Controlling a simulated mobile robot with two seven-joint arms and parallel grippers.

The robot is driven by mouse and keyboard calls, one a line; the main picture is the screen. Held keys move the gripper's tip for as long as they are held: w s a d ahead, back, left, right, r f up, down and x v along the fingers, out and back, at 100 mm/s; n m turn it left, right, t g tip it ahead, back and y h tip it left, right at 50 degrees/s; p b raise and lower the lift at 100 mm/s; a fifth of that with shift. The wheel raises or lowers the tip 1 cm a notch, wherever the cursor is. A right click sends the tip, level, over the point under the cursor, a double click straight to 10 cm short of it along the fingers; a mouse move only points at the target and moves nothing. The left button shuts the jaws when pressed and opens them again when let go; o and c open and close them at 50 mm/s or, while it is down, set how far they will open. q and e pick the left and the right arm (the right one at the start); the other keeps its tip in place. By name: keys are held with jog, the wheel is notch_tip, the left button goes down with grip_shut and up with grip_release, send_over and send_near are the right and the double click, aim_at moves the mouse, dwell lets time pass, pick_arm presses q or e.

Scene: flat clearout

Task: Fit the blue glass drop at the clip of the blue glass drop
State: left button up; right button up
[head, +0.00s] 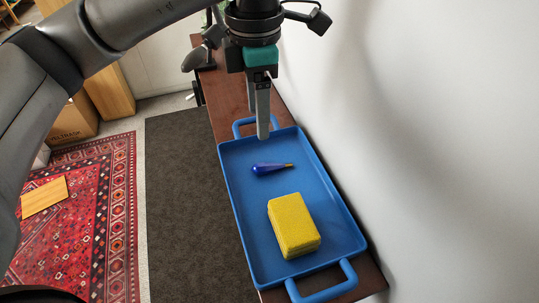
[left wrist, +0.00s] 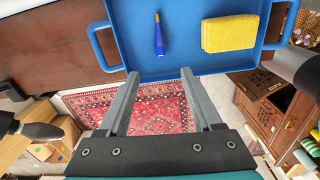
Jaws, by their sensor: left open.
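The blue glass drop (head: 270,168) lies on its side in the blue tray (head: 237,213), its thin gold-coloured tip pointing right in the head view. It also shows in the left wrist view (left wrist: 159,40), beyond my fingertips. My left gripper (head: 263,137) hangs above the far end of the tray, apart from the drop. In the left wrist view its two fingers (left wrist: 160,73) stand wide apart with nothing between them. The clip is not seen in either view. My right gripper is not in view.
A yellow sponge block (head: 292,225) lies in the tray near the drop. The tray stands on a narrow brown wooden surface (head: 227,92) along a white wall (head: 430,130). A dark mat (head: 187,200), a red patterned rug (head: 85,230) and a cardboard box (head: 75,120) are on the floor.

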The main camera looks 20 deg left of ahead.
aim_at(263, 164)
pick_arm(q)
jog(key=f, duration=0.4)
jog(key=shift+s, duration=0.25)
notch_tip(263, 164, down, 3)
jog(key=shift+r+p, duration=0.15)
jog(key=shift+p, duration=0.3)
jog(key=shift+w+f, duration=0.1)
jog(key=shift+f, duration=0.75)
jog(key=f, duration=0.1)
jog(key=f+p, duration=0.1)
jog(key=f, duration=0.1)
jog(key=shift+w+d+f+p, duration=0.2)
jog(key=shift+d+f+p, duration=0.1)
jog(key=shift+p, duration=0.1)
jog(key=shift+f, duration=0.5)
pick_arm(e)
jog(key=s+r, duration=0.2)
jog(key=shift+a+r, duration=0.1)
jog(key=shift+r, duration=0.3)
pick_arm(q)
grip_shut()
